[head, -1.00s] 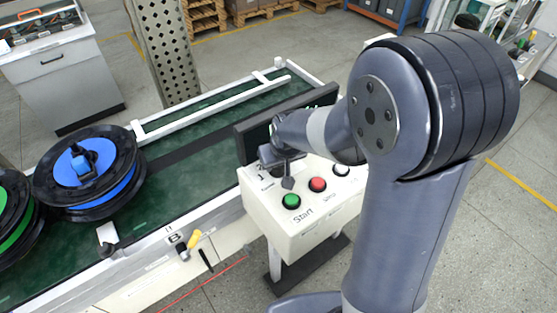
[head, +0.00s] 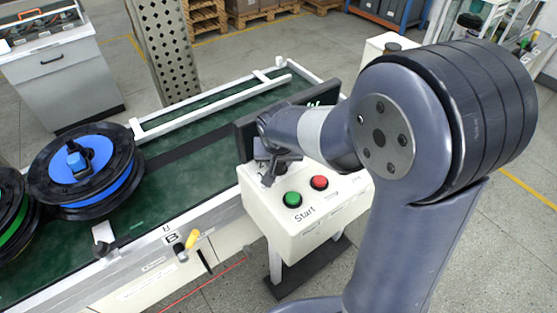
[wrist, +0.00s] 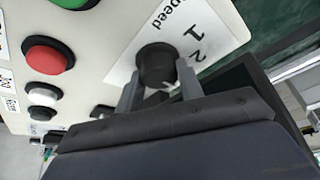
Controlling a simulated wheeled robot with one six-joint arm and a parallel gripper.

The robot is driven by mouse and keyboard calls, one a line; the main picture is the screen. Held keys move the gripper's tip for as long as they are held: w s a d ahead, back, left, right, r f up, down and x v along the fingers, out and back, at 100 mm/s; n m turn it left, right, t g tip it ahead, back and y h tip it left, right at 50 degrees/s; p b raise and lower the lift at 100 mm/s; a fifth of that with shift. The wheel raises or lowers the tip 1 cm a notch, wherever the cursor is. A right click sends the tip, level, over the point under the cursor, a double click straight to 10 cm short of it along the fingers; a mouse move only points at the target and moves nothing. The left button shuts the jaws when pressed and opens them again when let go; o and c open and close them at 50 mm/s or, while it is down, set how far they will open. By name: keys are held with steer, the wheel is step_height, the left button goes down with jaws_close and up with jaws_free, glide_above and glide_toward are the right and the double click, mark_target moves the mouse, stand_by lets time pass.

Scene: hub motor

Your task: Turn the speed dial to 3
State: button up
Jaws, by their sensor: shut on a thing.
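The speed dial (wrist: 156,64) is a round black knob on a white label marked "Speed", with the numerals 1 and 2 visible beside it in the wrist view. My gripper (wrist: 158,72) is shut on the dial, with one finger on either side. A pale mark shows low between the fingers, but I cannot tell which number the dial points to. The numeral 3 is not visible. In the head view my gripper (head: 270,172) is at the left end of the white control box (head: 300,238), and the dial is hidden behind it.
The box also carries a green Start button (head: 292,200) and a red button (head: 319,182). A white button (wrist: 43,97) shows in the wrist view. A dark screen (head: 243,142) stands behind the box. A green conveyor (head: 185,180) carries a blue reel (head: 110,190).

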steer(key=o, duration=1)
steer(key=shift+r, duration=0.1)
steer(key=v, duration=1)
steer(key=shift+s+r, duration=0.1)
steer(key=shift+r, duration=0.25)
steer(key=x, duration=1.1)
steer(key=shift+s, duration=0.1)
